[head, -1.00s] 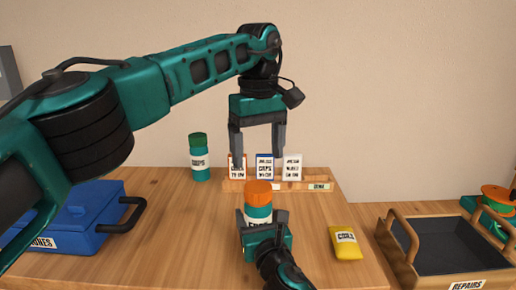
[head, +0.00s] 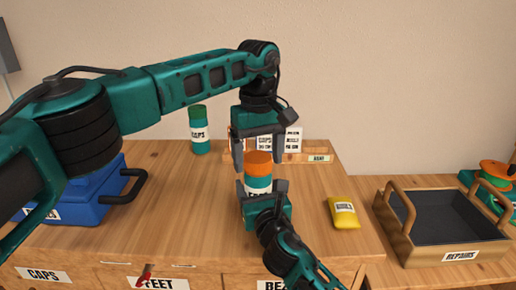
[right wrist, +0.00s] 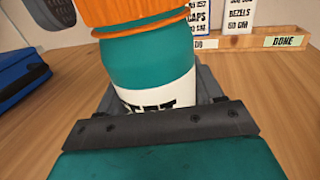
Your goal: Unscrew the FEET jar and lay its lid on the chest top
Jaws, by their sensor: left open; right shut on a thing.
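The FEET jar (head: 258,184) is a teal jar with a white label and an orange lid (head: 258,160). It stands upright near the middle of the wooden chest top (head: 165,205), with the lid on. My right gripper (head: 261,189) is shut on the jar's body from the front; the right wrist view shows the jar (right wrist: 148,65) between its fingers, the label partly hidden. My left gripper (head: 259,155) points down from above, open, with its fingertips either side of the orange lid; I cannot tell whether they touch it.
A green-lidded CAPS jar (head: 200,130) stands behind left. A card rack (head: 300,158) is behind the left gripper. A blue box (head: 85,203) is at left, a yellow packet (head: 343,213) at right. A REPAIRS tray (head: 455,243) stands beyond the right edge. The chest top front left is bare.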

